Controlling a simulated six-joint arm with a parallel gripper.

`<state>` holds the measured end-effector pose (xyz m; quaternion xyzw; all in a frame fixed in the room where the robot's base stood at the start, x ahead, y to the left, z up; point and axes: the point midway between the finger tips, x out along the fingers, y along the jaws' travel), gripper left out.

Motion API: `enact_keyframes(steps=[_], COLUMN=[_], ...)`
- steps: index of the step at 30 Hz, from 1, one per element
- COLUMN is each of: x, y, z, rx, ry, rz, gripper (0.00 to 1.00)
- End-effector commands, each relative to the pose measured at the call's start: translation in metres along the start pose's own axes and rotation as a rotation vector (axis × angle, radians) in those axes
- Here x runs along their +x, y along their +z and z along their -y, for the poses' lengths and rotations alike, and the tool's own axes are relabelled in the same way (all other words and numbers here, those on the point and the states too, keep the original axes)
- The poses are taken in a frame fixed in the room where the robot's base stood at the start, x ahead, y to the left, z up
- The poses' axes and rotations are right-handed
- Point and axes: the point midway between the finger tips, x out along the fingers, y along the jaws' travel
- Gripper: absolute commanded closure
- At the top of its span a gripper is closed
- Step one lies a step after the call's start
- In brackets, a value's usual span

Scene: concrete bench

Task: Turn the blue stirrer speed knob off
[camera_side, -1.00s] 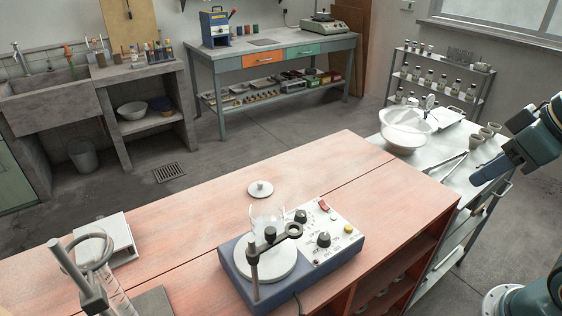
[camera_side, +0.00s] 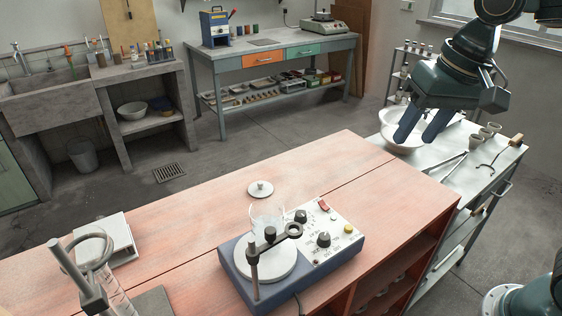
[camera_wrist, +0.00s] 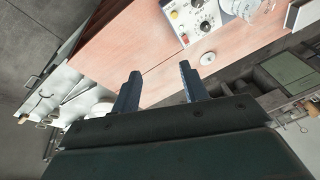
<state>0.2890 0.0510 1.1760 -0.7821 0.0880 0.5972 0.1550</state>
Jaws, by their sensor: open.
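The stirrer (camera_side: 236,269) is a blue-bodied unit with a white round plate, standing on the red-topped bench. Its white control panel (camera_side: 313,255) carries two black knobs, a rear one (camera_side: 301,216) and a front one (camera_side: 323,240). A yellow knob (camera_side: 348,229) and a red switch (camera_side: 324,205) are also on it. I see no blue knob. The panel also shows at the top of the wrist view (camera_wrist: 203,22), partly cut off. My gripper (camera_side: 421,130) is open and empty, high to the right of the stirrer and well apart from it. Its two fingers show in the wrist view (camera_wrist: 160,72).
A small white lid (camera_side: 260,189) lies behind on the bench. A metal side table (camera_side: 450,170) with a white bowl is under my gripper. The bench's right part is clear.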

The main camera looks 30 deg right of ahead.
Motion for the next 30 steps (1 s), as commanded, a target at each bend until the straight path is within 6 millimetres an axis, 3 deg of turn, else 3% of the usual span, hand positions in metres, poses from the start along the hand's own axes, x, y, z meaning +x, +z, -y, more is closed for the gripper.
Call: enact_keyframes(steps=[9, 21, 30], x=[0.029, 0.084, 0.105], y=[-0.035, -0.056, -0.058], z=[0.058, 0.129, 0.151], rx=[0.173, 0.381, 0.454], ry=[0.051, 0.152, 0.193], rz=[0.1, 0.188, 0.206], gripper=[0.56, 0.56, 0.56])
